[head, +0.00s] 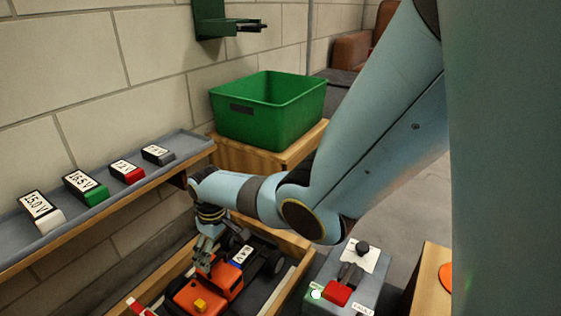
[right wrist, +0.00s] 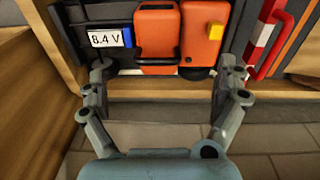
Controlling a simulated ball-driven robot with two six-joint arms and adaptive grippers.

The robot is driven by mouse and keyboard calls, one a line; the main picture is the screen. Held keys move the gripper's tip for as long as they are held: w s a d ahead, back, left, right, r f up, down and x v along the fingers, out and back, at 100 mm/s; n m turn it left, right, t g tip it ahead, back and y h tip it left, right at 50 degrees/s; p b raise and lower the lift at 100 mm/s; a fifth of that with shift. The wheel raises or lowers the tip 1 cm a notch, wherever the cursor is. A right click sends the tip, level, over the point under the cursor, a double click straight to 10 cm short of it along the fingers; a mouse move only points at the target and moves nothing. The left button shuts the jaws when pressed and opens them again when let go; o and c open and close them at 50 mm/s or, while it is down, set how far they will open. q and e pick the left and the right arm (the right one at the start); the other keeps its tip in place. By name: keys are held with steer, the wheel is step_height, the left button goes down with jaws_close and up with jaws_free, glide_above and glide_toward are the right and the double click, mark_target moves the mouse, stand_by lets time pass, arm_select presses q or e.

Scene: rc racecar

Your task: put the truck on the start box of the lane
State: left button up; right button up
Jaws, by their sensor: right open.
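The orange and black truck (head: 222,286) sits low in a wood-edged lane in the head view, with black wheels and a label on its bed. In the right wrist view the truck (right wrist: 157,35) shows an orange cab, a black bar, a yellow block and a label reading 8.4 V. My right gripper (head: 206,262) is over the truck in the head view. In the right wrist view the right gripper (right wrist: 168,72) is open, its fingers spread on either side of the orange part; contact cannot be told. The start box is not clearly distinguishable. My left gripper is not in view.
A shelf (head: 95,213) holds several voltage-labelled blocks. A green bin (head: 268,112) stands on a wooden stand behind the lane. A control box (head: 345,283) with a red part and black knob is right of the lane. A red-and-white striped piece (right wrist: 263,42) stands beside the truck.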

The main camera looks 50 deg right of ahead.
steer(key=s+a+t, duration=0.2)
steer(key=s+a, duration=0.1)
steer(key=s, duration=0.7)
steer(key=s+a+t, duration=0.1)
steer(key=s+a, duration=0.2)
steer(key=s, duration=0.6)
steer(key=s+a+r+t, duration=0.3)
steer(key=s+r, duration=0.7)
steer(key=r, duration=0.5)
steer(key=shift+s+a+r+y, duration=0.2)
steer(key=shift+s+a+y, duration=0.05)
steer(key=shift+a+y, duration=0.1)
